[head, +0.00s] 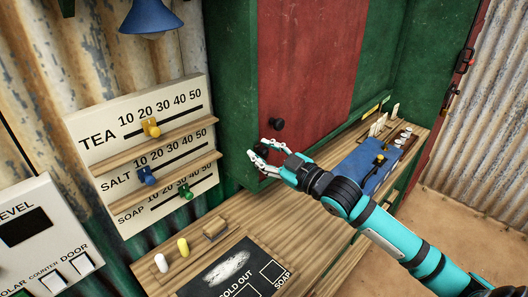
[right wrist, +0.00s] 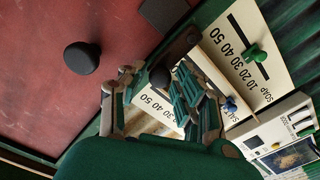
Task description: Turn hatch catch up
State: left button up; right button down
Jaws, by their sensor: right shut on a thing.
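The red hatch panel (head: 305,60) is set in a green frame at the centre of the head view. A black knob (head: 277,124) sticks out near its lower left; it also shows in the right wrist view (right wrist: 82,58). My right gripper (head: 264,157) is beside the hatch's lower left edge, just below that knob. In the right wrist view its fingers (right wrist: 160,88) are around a small dark rounded piece, which looks like the hatch catch (right wrist: 160,76). The fingers hide much of the catch, so I cannot tell its turn. My left gripper is out of view.
A price board (head: 150,150) with yellow, blue and green sliders stands left of the hatch. A wooden counter below holds a sold-out board (head: 235,272), a yellow peg (head: 183,247) and a white peg (head: 161,262). A blue box (head: 365,165) stands right, near my arm.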

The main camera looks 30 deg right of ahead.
jog(key=c, duration=1.2)
grip_release()
jog(key=shift+d+f, duration=0.15)
jog(key=shift+f, duration=0.15)
jog(key=shift+c, duration=0.2)
jog(key=shift+o, duration=0.4)
jog(key=shift+w+d, duration=0.1)
jog(key=shift+d, duration=0.1)
jog(key=shift+a+r, duration=0.15)
jog(key=shift+a, duration=0.05)
jog(key=v, duration=1.2)
